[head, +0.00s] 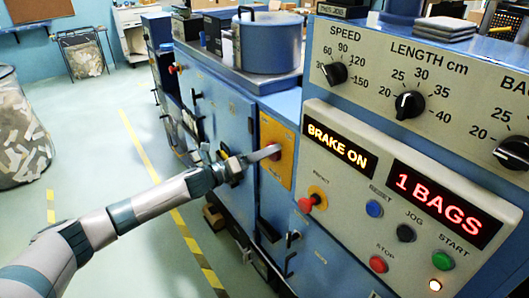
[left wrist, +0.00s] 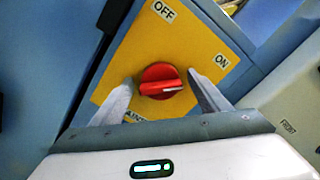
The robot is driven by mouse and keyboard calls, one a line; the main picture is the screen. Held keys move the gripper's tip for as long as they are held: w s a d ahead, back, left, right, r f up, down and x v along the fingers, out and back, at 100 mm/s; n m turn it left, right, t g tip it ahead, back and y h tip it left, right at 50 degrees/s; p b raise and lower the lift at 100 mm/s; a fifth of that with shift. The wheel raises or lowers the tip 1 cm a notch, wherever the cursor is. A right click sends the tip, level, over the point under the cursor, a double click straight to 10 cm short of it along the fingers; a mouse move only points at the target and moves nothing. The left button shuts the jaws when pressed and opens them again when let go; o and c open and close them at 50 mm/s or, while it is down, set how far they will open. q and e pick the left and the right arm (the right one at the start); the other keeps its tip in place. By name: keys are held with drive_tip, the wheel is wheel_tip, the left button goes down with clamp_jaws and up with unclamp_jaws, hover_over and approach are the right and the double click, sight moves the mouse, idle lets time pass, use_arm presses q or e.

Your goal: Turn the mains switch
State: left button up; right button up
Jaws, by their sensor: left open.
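The mains switch is a red rotary knob (left wrist: 160,78) on a yellow plate (left wrist: 115,72), lettered OFF at the top and ON at the right in the left wrist view. The knob's raised bar lies roughly sideways there, its white line toward the right, the ON side. My left gripper (head: 268,152) is open, one finger on each side of the knob. I see a gap at both sides. My right gripper is not in view.
The control panel (head: 390,120) is right of the plate, with dials, lit displays reading BRAKE ON and 1 BAGS, and push buttons. A red knob (head: 307,203) sticks out just below right of the plate. A mesh bin (head: 20,135) stands at left; the floor between is clear.

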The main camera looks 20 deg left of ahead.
use_arm(q)
drive_tip(key=shift+c, duration=0.6)
drive_tip(key=c, duration=0.9)
drive_tip(key=shift+n, duration=0.4)
drive_tip(key=n+p, duration=0.1)
drive_tip(key=n, duration=0.2)
drive_tip(key=shift+n, duration=0.3)
drive_tip(key=n+p, duration=0.1)
drive_tip(key=n, duration=0.3)
drive_tip(key=shift+a+f+n, duration=0.1)
drive_tip(key=shift+f+n, duration=0.05)
drive_tip(key=shift+n, duration=0.15)
drive_tip(key=n+p, duration=0.1)
drive_tip(key=n, duration=0.3)
drive_tip(key=shift+f, duration=0.15)
drive_tip(key=n+p, duration=0.1)
drive_tip(key=n, duration=0.4)
drive_tip(key=shift+f, duration=0.15)
